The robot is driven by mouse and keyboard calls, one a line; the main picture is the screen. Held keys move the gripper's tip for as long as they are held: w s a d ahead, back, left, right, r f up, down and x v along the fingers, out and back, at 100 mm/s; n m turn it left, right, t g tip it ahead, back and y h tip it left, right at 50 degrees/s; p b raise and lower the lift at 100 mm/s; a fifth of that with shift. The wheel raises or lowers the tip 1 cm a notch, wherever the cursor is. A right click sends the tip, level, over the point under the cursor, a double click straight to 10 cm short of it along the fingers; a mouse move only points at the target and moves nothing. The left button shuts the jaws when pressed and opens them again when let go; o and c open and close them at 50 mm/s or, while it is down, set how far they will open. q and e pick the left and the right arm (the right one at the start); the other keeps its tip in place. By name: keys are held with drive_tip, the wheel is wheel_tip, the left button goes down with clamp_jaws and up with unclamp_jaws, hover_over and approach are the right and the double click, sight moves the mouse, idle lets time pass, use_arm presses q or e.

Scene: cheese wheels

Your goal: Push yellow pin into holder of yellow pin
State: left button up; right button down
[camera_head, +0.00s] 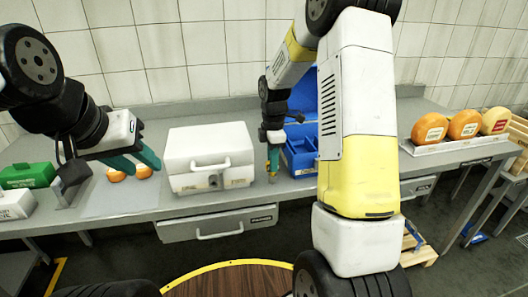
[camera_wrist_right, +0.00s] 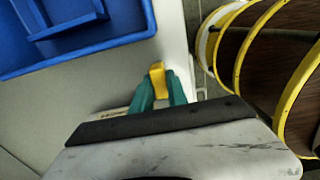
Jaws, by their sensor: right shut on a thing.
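My right gripper (camera_head: 273,163) is beside the right side of the white case (camera_head: 211,178), above the grey counter. In the right wrist view its teal fingers (camera_wrist_right: 160,93) are shut on the yellow pin (camera_wrist_right: 157,76), whose upper part sticks out beyond the fingertips. My left gripper (camera_head: 144,163) is open and empty above the counter's left part, near orange cheese pieces (camera_head: 117,176). I cannot make out the holder of the yellow pin in either view.
A blue bin (camera_head: 298,158) stands just right of my right gripper and also shows in the right wrist view (camera_wrist_right: 100,42). Cheese wheels (camera_head: 464,124) sit on a tray at the right. A green box (camera_head: 27,175) is at the far left. My right arm hides part of the counter.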

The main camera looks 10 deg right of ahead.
drive_tip(key=shift+f, duration=0.55)
drive_tip(key=c, duration=1.2)
unclamp_jaws()
drive_tip(key=shift+c, duration=0.2)
drive_tip(key=shift+r, duration=0.15)
wheel_tip(320, 180, up, 7)
drive_tip(key=shift+r, duration=0.3)
